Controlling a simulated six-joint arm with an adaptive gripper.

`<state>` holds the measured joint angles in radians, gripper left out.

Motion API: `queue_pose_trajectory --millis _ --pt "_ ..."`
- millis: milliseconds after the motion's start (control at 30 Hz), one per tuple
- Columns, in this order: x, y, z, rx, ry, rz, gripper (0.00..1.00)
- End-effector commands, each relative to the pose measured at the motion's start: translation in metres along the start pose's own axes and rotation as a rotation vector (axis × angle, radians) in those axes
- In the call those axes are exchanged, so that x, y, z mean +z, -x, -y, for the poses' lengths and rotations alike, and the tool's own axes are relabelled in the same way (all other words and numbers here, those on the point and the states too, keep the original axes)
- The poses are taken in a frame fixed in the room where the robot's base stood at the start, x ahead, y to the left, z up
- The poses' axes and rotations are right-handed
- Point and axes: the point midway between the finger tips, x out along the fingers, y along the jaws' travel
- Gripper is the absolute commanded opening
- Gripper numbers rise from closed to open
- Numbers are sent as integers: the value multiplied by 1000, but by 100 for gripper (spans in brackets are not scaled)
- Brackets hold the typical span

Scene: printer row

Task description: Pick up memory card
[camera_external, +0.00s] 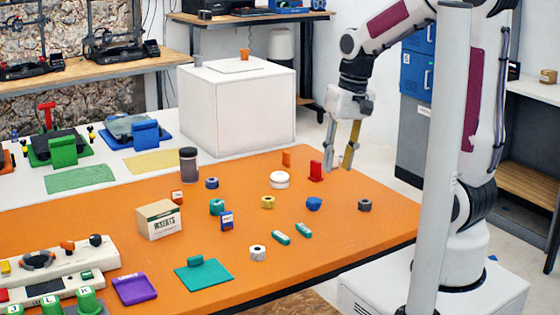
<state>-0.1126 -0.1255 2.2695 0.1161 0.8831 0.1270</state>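A small upright blue piece with a pale label (227,221) stands near the middle of the orange mat. It looks most like the memory card, but it is too small to be sure. My gripper (339,163) hangs at the mat's far right part, fingers pointing down.
Around the blue piece are a cardboard box (159,220), a teal part (217,207), a yellow ring (267,202) and two green sticks (281,238). A white roll (258,253) lies nearer. A dark jar (188,164) and large white box (238,110) stand behind. The mat's front right is clear.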

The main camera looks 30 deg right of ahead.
Motion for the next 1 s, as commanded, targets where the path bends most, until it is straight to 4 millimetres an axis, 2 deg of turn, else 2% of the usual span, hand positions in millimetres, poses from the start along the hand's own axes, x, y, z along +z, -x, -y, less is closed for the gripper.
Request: queue_pose_trajectory --millis 567,1000 --pt "-57 -67 48 -46 -317 134 29" --pt "-102 -131 90 -65 -680 221 29"
